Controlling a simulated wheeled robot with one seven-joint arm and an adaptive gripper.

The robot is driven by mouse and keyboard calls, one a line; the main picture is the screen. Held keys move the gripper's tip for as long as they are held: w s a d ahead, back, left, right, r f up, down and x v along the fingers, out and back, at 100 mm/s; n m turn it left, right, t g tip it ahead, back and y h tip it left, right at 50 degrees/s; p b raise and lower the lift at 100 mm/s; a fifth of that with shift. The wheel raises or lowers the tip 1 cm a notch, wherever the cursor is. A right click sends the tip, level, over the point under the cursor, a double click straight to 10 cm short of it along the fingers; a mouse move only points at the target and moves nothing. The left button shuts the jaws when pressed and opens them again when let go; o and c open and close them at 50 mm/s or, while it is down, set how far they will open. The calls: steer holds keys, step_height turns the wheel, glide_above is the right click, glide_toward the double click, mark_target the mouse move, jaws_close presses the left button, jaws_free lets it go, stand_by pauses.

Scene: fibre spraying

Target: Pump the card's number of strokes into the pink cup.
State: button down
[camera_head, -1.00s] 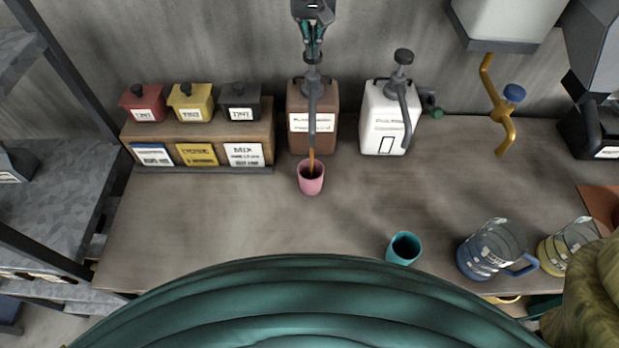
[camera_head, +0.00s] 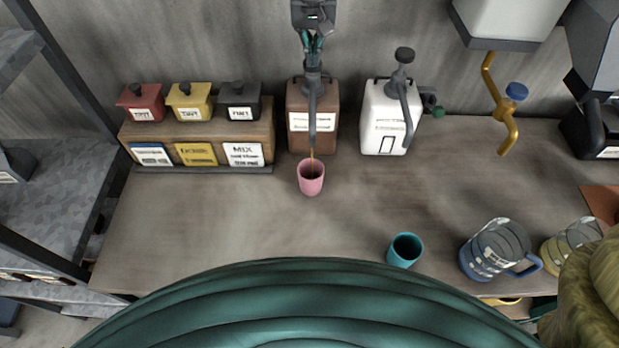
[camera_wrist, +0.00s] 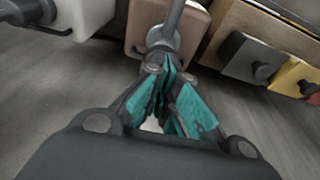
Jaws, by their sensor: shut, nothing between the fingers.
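The pink cup (camera_head: 311,180) stands upright on the bench under the spout of the brown pump jug (camera_head: 299,140). A thin brown stream runs from the spout into the cup. My gripper (camera_head: 312,62) is shut and empty, right at the top of the brown jug's pump head. In the wrist view my gripper (camera_wrist: 168,75) has its teal fingertips together at the pump head (camera_wrist: 162,40). The white MIX card (camera_head: 243,155) leans on the front of the wooden rack; its small print is too blurred to read.
A white pump jug (camera_head: 376,125) stands just right of the brown one. A teal cup (camera_head: 404,250), a blue-handled jug (camera_head: 492,252) and a yellowish jug (camera_head: 566,243) stand at the front right. Red, yellow and black tint boxes (camera_head: 239,100) sit on the rack. The bench's left middle is clear.

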steer(key=shift+r+p, duration=1.85)
steer(key=shift+r, duration=0.45)
steer(key=shift+f+b, duration=1)
steer(key=shift+f, duration=1.4)
steer(key=shift+r, duration=0.2)
steer(key=shift+r+p, duration=1.85)
steer(key=shift+r, duration=0.35)
